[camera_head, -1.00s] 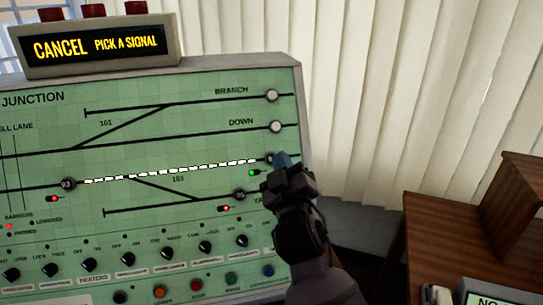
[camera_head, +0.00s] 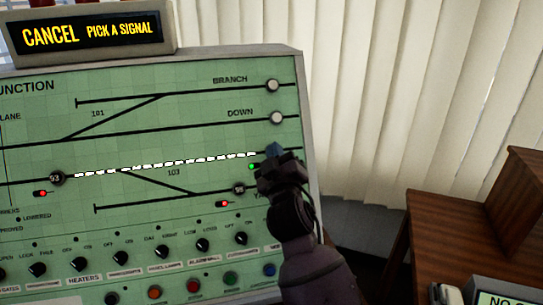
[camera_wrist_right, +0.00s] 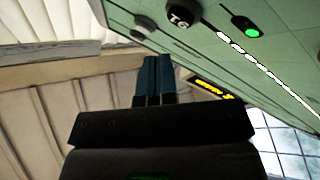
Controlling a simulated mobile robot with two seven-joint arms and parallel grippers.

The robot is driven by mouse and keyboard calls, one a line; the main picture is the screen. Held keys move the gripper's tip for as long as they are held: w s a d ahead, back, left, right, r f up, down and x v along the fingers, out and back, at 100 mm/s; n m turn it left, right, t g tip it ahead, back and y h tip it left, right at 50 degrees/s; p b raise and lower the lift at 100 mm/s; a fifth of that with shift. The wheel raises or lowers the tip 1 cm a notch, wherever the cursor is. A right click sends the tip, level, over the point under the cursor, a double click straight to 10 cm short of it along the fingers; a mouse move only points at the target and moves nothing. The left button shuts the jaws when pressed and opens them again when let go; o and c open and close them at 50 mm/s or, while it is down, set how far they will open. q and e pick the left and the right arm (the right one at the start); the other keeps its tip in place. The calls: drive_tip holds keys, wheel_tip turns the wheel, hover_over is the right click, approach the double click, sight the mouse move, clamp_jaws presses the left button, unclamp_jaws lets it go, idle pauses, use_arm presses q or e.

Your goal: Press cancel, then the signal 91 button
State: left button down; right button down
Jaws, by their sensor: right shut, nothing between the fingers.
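The green signal panel (camera_head: 130,130) fills the left of the head view. Above it, a display (camera_head: 90,33) reads "CANCEL PICK A SIGNAL" in yellow. A dashed white track line is lit, ending near a green light (camera_head: 251,166). My right gripper (camera_head: 274,152) is shut and empty at that line's right end, hiding the spot there. In the right wrist view, its closed fingers (camera_wrist_right: 153,82) point towards the panel. A dark round button (camera_wrist_right: 180,17) with a rotated, hard-to-read label lies just beyond them, beside the green light (camera_wrist_right: 253,33). I cannot tell whether they touch. My left gripper is out of view.
Round signal buttons 93 (camera_head: 56,178) and another (camera_head: 239,189) sit lower on the panel, beside red lights. Pale buttons (camera_head: 273,86) stand above. Knobs line the lower panel. A wooden desk (camera_head: 450,245) with a telephone (camera_head: 444,293) is at right; blinds (camera_head: 410,90) hang behind.

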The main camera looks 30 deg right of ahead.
drive_tip(key=shift+w+d+f, duration=0.15)
drive_tip(key=shift+w+f, duration=0.15)
drive_tip(key=shift+w, duration=0.25)
idle(1.7)
drive_tip(key=shift+w+f, duration=0.1)
drive_tip(key=shift+w, duration=0.05)
drive_tip(key=shift+w+f, duration=0.1)
drive_tip(key=shift+w, duration=0.15)
drive_tip(key=shift+w+d+f+b, duration=0.15)
drive_tip(key=shift+w+f+b, duration=0.05)
drive_tip(key=shift+w+b, duration=0.2)
idle(1.0)
drive_tip(key=shift+s, duration=0.1)
drive_tip(key=shift+s+a+r+p, duration=0.2)
drive_tip(key=shift+s+r+p, duration=0.25)
drive_tip(key=shift+s, duration=0.25)
